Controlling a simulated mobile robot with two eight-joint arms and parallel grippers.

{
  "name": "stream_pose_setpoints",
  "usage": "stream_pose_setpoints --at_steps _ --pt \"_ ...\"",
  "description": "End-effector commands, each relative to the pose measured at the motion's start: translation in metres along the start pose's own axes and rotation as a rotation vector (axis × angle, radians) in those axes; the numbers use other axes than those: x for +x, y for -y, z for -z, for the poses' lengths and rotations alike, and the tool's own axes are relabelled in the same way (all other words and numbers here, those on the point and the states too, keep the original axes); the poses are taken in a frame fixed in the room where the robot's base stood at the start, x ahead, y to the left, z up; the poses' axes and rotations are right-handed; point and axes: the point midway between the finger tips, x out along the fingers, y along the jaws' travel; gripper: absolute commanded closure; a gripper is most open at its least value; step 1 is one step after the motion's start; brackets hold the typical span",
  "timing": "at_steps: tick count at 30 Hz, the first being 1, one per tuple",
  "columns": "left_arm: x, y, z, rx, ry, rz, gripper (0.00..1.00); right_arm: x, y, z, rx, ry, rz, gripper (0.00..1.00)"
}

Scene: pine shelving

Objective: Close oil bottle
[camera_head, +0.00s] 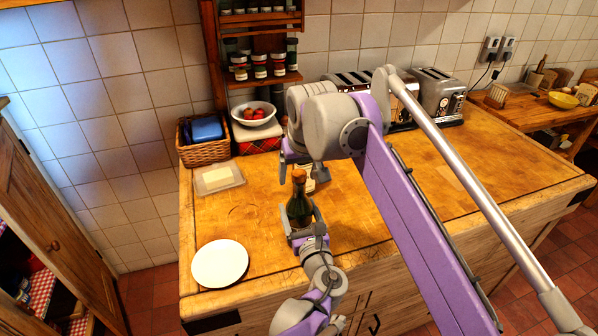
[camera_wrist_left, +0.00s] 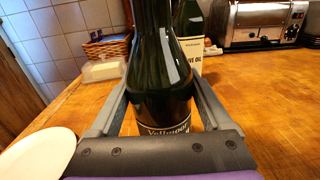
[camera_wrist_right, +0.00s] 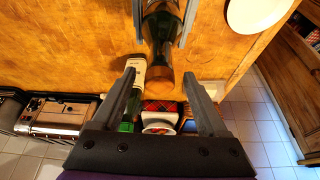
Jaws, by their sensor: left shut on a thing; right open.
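A dark green bottle (camera_head: 299,209) with an orange-brown cork-like top (camera_head: 299,176) stands upright near the counter's front. My left gripper (camera_head: 304,232) is shut around its body; the left wrist view shows the bottle (camera_wrist_left: 160,70) between both fingers, with its top out of frame. A second bottle, labelled olive oil (camera_wrist_left: 189,55), stands just behind it. My right gripper (camera_head: 301,168) is open by the held bottle's top. In the right wrist view the brown top (camera_wrist_right: 160,82) lies between the open fingers, and the olive oil bottle (camera_wrist_right: 138,75) is beside the left finger.
A white plate (camera_head: 220,263) lies left of the held bottle. A butter dish (camera_head: 218,178), a wicker basket (camera_head: 204,150) and a bowl of red fruit (camera_head: 254,113) stand at the back left. Toasters (camera_head: 438,94) stand at the back. The counter's left front is clear around the plate.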

Motion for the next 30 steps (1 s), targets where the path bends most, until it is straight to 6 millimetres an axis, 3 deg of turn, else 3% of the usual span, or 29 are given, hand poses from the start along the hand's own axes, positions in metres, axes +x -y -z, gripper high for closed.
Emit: stream_pose_setpoints --at_steps 5,18,24,30 --pt "0.000 0.000 0.000 -0.001 0.000 0.000 1.00 -0.013 0.000 0.000 0.000 0.000 0.000 0.24" --pt "0.000 0.000 0.000 -0.001 0.000 0.000 1.00 -0.099 0.001 0.001 -0.001 0.000 0.001 0.24" --pt "0.000 0.000 0.000 -0.001 0.000 0.000 1.00 -0.116 0.001 0.000 -0.001 0.000 0.001 0.24" --pt "0.000 0.000 0.000 -0.001 0.000 0.000 1.00 -0.120 0.000 0.000 0.000 0.000 0.000 0.24"
